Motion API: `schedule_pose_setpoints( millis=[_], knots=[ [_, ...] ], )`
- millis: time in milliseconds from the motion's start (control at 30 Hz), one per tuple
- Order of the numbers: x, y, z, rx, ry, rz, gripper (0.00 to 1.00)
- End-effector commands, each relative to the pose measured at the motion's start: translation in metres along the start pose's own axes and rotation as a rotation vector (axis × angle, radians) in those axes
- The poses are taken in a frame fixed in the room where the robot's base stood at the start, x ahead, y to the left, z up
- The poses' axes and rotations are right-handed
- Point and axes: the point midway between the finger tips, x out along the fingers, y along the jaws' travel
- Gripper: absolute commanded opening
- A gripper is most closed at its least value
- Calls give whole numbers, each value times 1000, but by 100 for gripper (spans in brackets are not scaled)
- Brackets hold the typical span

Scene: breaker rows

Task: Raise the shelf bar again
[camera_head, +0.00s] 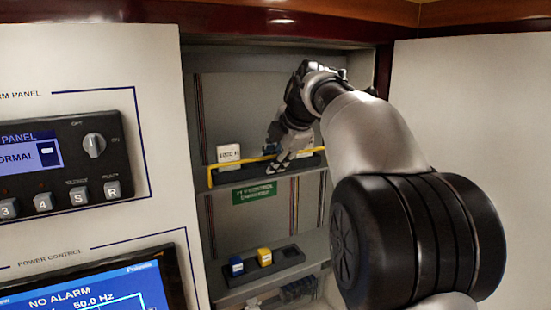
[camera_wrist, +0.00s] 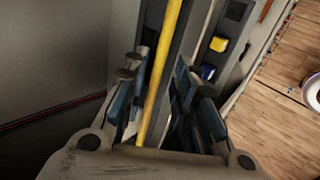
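The yellow shelf bar (camera_head: 245,160) runs across the front of the upper shelf (camera_head: 225,178), a little above its edge, with a short bent end at the left. My gripper (camera_head: 275,160) is at the middle of the bar and hides part of it. In the wrist view, the bar (camera_wrist: 164,65) passes lengthwise between the two fingers of my gripper (camera_wrist: 158,95). The fingers stand apart, with a gap visible beside the bar, so the gripper looks open around it. Contact with the bar cannot be made out.
A white block (camera_head: 228,153) stands on the upper shelf behind the bar. A lower shelf tray (camera_head: 288,256) holds a blue block (camera_head: 236,266) and a yellow block (camera_head: 264,256). A control panel (camera_head: 75,150) and a screen (camera_head: 95,290) are at the left; a white wall panel (camera_head: 480,110) is at the right.

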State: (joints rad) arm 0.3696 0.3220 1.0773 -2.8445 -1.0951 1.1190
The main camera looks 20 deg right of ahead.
Motion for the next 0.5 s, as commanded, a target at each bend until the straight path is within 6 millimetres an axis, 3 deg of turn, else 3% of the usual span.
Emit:
schedule_pose_setpoints(
  millis=[333,500],
  knots=[
    [-5,1,1,0,-2,3,27],
    [-29,1,1,0,-4,6,27]
  ],
)
